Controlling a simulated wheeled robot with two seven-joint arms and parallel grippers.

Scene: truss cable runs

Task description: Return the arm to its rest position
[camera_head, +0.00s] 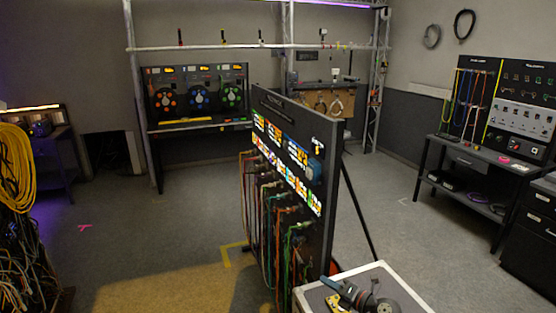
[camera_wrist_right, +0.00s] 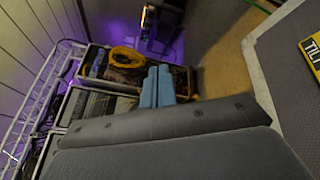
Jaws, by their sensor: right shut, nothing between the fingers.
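My right gripper (camera_head: 341,290) shows at the bottom of the head view, over the pale-edged case. Its blue fingers also show in the right wrist view (camera_wrist_right: 157,87), side by side and shut, with nothing held. The grey body of my gripper fills the lower part of the wrist view. My left arm and left gripper are not in view.
A case (camera_head: 372,275) with a pale rim lies under my right gripper. A black upright cable panel (camera_head: 262,105) stands just beyond it. Yellow cable (camera_head: 15,170) hangs at the left. A bench (camera_head: 470,160) stands at the right. Open floor (camera_head: 385,205) lies between.

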